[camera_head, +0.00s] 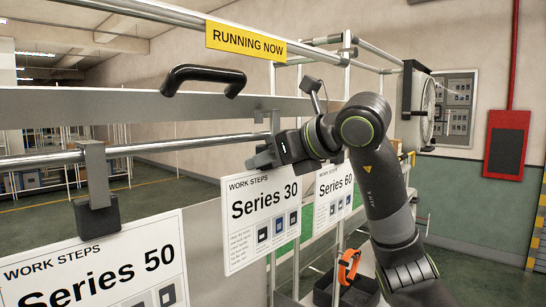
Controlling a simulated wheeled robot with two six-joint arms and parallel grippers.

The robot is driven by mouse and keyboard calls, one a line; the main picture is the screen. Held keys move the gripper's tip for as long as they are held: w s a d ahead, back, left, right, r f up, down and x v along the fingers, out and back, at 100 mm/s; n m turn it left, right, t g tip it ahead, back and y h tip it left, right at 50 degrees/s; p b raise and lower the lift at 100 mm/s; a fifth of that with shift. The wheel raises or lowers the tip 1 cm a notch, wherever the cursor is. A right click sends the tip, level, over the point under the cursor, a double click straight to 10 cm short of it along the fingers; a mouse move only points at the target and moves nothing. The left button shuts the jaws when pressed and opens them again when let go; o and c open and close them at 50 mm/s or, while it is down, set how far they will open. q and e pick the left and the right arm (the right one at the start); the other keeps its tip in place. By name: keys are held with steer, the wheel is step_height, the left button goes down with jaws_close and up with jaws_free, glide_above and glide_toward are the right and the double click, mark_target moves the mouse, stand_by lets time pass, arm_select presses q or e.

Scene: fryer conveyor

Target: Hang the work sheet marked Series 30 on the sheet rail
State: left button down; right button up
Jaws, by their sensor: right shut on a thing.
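The Series 30 work sheet (262,222) is a white card that hangs upright below my right gripper (264,157). The gripper is shut on the black clip at its top, partly hidden by the fingers. A grey hook (268,117) shows just above the gripper, close to the sheet rail (165,147). I cannot tell whether this hook rests on the rail or is in front of it. A yellow RUNNING NOW sign (247,40) is above. My left gripper is not in view.
The Series 50 sheet (100,272) hangs at the near left by a grey hook (96,165) over the rail. The Series 60 sheet (334,198) is behind and right of Series 30. A black handle (204,77) juts out above the rail. A dark bin (345,291) stands low.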

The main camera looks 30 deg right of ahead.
steer(key=shift+w, duration=0.15)
stand_by(0.4)
steer(key=o, duration=1.2)
steer(key=shift+w+a, duration=0.15)
steer(key=shift+a, duration=0.05)
steer(key=b+v, duration=0.6)
steer(key=v, duration=1.1)
steer(key=shift+s+d+b, duration=0.2)
steer(key=shift+s+b, duration=0.05)
steer(key=shift+b, duration=0.1)
